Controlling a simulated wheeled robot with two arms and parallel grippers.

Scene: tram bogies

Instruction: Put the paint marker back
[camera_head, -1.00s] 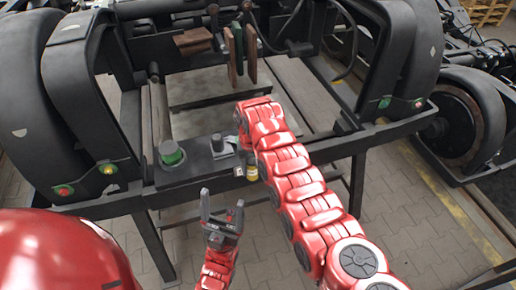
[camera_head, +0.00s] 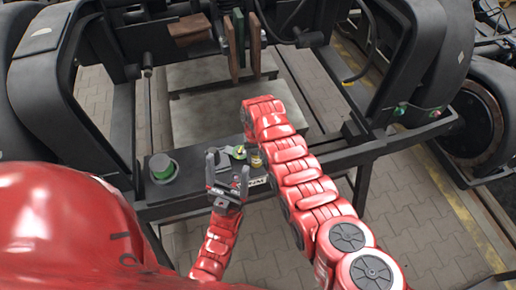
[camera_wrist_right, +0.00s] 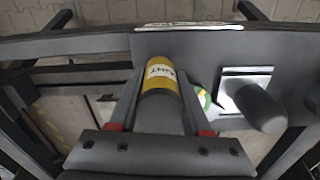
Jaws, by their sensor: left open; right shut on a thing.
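The paint marker, with a yellow band and a white printed label (camera_wrist_right: 160,76), sits between the fingers of my right gripper (camera_wrist_right: 158,105) in the right wrist view. The gripper is shut on it over the dark beam (camera_wrist_right: 215,45). My left gripper (camera_head: 228,180) is open and empty in front of the beam, fingers pointing up. A white label (camera_head: 257,181) is on the beam's front edge. Whether the marker touches the beam I cannot tell.
A green-ringed round knob (camera_head: 162,168) stands on the beam at the left. A grey cylinder on a square plate (camera_wrist_right: 258,105) and a small green and white item (camera_wrist_right: 203,98) are beside the marker. Brown and green plates (camera_head: 238,45) hang behind. Wheels and frames flank both sides.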

